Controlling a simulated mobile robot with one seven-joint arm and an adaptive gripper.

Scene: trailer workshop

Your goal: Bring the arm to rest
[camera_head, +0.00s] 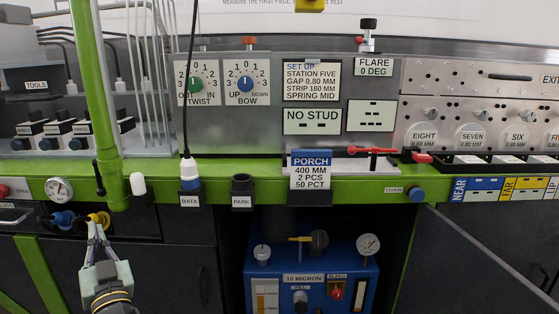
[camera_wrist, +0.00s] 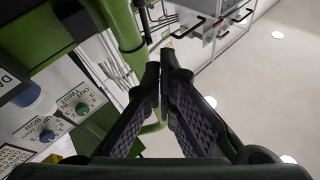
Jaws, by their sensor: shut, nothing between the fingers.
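My gripper (camera_head: 96,224) is at the lower left in the head view, in front of the dark cabinet fronts below the green rail. Its fingers point up and their tips come together. In the wrist view my gripper (camera_wrist: 164,65) shows two dark fingers with ridged pads, meeting at the tips with nothing between them. A yellow fitting (camera_head: 98,219) is right by the fingertips in the head view; I cannot tell whether they touch it.
A green post (camera_head: 95,90) stands close above my gripper and meets the green rail (camera_head: 260,188). A pressure gauge (camera_head: 59,189) and blue knob (camera_head: 63,218) are just left. A blue pump unit (camera_head: 285,268) stands lower middle. A cable hangs to the DATA plug (camera_head: 190,178).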

